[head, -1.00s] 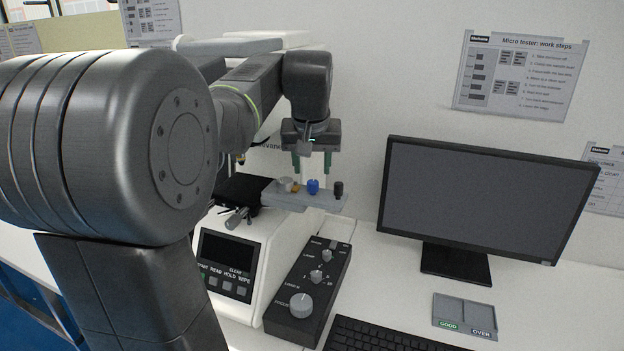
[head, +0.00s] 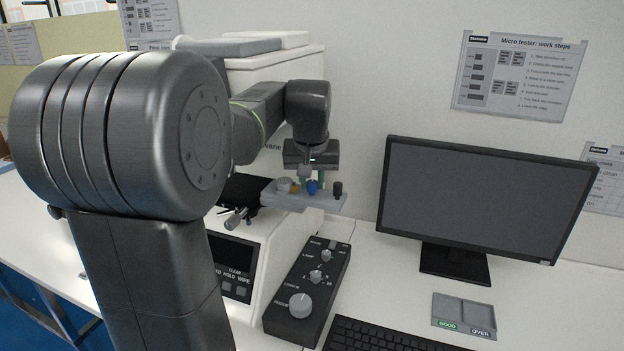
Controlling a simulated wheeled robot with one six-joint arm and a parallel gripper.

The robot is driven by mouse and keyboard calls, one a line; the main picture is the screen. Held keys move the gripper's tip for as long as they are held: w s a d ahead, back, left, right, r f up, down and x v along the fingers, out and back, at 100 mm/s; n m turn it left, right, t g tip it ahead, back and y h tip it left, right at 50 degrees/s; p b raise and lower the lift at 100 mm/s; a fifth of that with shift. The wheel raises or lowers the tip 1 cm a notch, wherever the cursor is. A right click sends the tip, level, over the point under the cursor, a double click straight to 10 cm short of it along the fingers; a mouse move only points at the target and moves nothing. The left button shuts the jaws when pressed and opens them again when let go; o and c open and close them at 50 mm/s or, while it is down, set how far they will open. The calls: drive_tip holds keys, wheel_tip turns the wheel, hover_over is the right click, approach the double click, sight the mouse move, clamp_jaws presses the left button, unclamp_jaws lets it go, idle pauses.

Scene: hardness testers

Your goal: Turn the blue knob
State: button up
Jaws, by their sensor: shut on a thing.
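The blue knob (head: 312,188) stands upright on a light grey plate (head: 293,202) that juts from the tester. The fingers are shut on the blue knob. The fingertips are small in the head view, and the knob partly hides them.
On the plate, a pale knob (head: 284,184) and a small orange part (head: 295,188) are left of the blue knob; a black knob (head: 338,189) is right. A control box (head: 308,290) stands below. A monitor (head: 487,200) is at right.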

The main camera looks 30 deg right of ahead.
drive_tip(key=shift+m, duration=0.8)
drive_tip(key=shift+h, duration=0.3)
drive_tip(key=o, duration=1)
drive_tip(key=v, duration=1.4)
drive_tip(key=shift+w, duration=0.2)
